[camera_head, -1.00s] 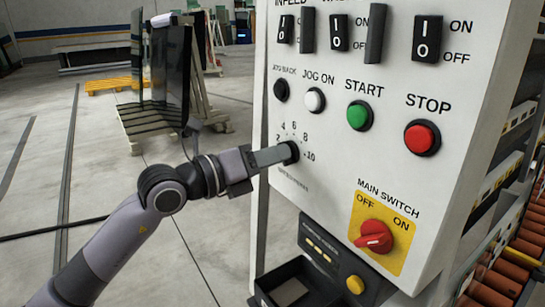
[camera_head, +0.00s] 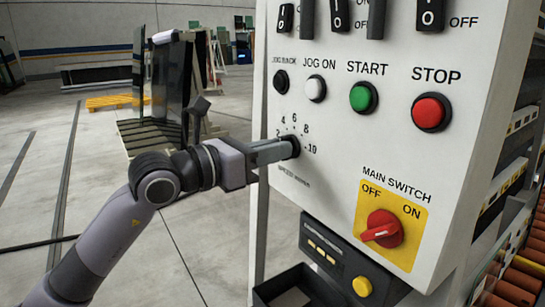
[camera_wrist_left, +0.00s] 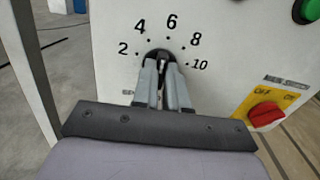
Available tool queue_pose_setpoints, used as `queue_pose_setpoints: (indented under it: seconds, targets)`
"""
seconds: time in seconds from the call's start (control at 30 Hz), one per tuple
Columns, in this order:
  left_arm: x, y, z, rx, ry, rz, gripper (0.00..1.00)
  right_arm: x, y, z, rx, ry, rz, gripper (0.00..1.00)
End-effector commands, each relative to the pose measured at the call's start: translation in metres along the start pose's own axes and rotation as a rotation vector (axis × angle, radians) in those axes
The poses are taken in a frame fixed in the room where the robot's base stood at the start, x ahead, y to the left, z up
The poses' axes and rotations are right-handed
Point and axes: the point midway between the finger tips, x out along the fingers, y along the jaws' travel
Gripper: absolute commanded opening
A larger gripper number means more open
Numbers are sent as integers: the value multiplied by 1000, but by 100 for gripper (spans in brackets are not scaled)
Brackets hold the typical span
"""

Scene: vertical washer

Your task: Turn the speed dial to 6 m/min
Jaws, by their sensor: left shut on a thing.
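The speed dial (camera_head: 295,146) is a black knob on the lower left of the white control panel, with the numbers 2, 4, 6, 8 and 10 around it. My left gripper (camera_head: 288,149) reaches it from the left and is shut on it. In the left wrist view, the gripper's two fingers (camera_wrist_left: 163,80) close around the dial (camera_wrist_left: 160,55), below the 6. The fingers hide much of the knob, and I cannot tell for sure which number it points at. My right gripper is not in view.
Above the dial are a black jog back button (camera_head: 281,82), a white jog on button (camera_head: 316,88), a green start button (camera_head: 363,97) and a red stop button (camera_head: 431,112). A red main switch (camera_head: 382,229) on a yellow plate is at lower right. Open floor lies left.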

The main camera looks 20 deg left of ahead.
Motion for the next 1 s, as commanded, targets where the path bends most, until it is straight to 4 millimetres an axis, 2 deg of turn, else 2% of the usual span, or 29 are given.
queue_pose_setpoints:
  seconds: [0.57,0.6,0.63,0.67,1.0]
  targets:
    - [0,0,0,33,3,0,0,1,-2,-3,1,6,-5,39]
    - [0,0,0,33,2,0,26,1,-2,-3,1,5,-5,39]
    - [0,0,0,32,2,0,35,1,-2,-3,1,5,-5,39]
    - [0,0,0,32,2,0,38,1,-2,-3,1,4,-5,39]
    - [-4,0,-1,32,1,0,38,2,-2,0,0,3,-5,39]
